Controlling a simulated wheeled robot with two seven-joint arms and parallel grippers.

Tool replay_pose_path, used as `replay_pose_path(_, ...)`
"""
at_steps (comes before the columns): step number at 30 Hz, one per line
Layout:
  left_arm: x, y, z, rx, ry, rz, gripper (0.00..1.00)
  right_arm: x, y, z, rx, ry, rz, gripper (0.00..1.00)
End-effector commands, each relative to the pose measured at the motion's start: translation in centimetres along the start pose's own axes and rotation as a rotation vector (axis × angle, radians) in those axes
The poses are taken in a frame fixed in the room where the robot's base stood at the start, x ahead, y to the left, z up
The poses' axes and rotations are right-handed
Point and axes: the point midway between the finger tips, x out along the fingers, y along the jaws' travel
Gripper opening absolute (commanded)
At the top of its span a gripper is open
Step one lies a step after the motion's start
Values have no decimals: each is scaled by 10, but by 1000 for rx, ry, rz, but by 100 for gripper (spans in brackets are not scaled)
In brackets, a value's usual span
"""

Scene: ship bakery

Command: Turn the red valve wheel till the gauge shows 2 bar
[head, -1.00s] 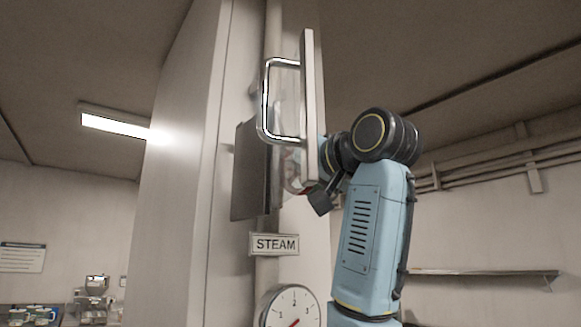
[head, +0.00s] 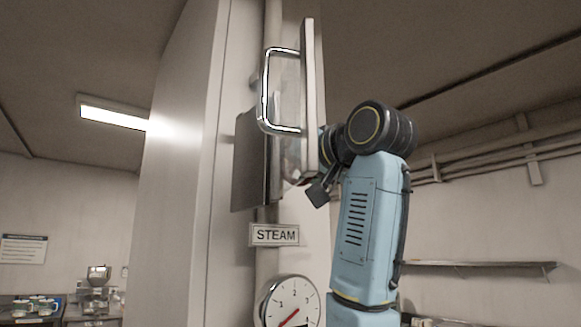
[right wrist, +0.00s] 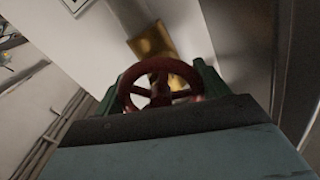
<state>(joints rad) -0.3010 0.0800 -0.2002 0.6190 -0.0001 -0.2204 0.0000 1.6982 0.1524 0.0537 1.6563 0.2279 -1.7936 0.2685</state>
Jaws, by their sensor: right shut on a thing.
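The red valve wheel (right wrist: 160,65) shows in the right wrist view, between the green fingers of my right gripper (right wrist: 160,86), which is shut on it. A brass-coloured part (right wrist: 152,45) lies just behind the wheel. In the head view the wheel and my fingers are almost wholly hidden behind an open panel door; my blue right arm reaches in there from the right. The white round gauge (head: 289,303) is at the bottom edge of the head view, partly cut off. Its red needle points to the lower left, below the 1 mark. My left gripper is not in view.
The open door (head: 309,100) with its chrome handle (head: 265,90) stands edge-on in front of the wheel. A STEAM sign (head: 274,235) is on the pipe above the gauge. A wall shelf (head: 480,264) is at the right, and a counter with cups and a machine at the far left.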

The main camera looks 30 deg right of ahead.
Motion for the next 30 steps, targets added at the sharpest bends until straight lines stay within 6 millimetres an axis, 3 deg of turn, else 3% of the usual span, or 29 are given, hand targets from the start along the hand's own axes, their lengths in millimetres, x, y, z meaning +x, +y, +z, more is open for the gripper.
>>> replay_pose_path(11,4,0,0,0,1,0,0,0,2,-1,-222,1,3,51)
replay_pose_path(30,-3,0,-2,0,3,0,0,-1,3,-3,-830,1,4,51)
